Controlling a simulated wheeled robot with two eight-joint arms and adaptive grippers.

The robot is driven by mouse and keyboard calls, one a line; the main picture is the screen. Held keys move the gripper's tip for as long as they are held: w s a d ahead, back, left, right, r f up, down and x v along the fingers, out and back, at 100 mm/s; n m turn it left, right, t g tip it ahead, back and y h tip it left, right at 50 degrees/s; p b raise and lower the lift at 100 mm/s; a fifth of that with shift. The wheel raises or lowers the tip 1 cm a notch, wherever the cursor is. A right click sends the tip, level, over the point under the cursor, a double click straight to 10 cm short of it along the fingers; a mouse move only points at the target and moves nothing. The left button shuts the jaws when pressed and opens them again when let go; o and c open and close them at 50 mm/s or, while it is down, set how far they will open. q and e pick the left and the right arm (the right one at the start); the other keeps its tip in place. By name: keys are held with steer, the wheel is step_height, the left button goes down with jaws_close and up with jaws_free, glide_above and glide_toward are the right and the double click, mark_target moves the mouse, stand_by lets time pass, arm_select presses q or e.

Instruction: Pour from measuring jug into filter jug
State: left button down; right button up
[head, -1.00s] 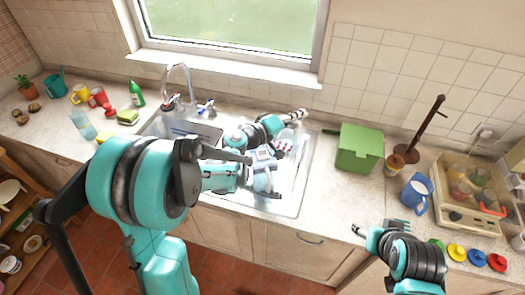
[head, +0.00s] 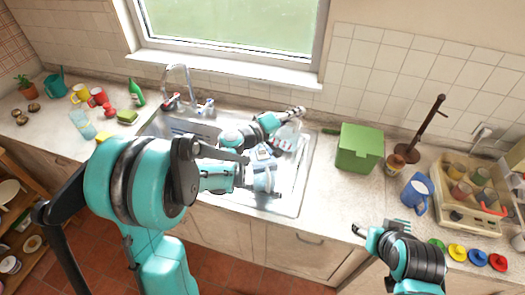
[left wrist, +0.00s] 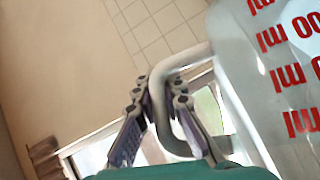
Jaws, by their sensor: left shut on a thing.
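The measuring jug (head: 288,135) is clear with red markings and hangs over the right part of the sink. It fills the right side of the left wrist view (left wrist: 285,85). My left gripper (head: 297,112) is shut on its handle (left wrist: 165,100), with one finger on each side in the left wrist view. The jug's contents cannot be made out. A blue jug (head: 413,197) with a pale inside, which looks like the filter jug, stands on the right counter, well apart from the measuring jug. My right gripper (head: 375,230) is near the counter's front edge; its jaw opening is unclear.
A green box (head: 359,148) stands between the sink (head: 300,190) and the blue jug. Counter left of the blue jug is clear.

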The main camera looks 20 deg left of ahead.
arm_select(q)
steer(key=shift+s+a+r+n+t+b, duration=0.1)
steer(key=shift+a+r+n+t+b, duration=0.2)
steer(key=shift+a+r+n+b, duration=0.15)
stand_by(0.5)
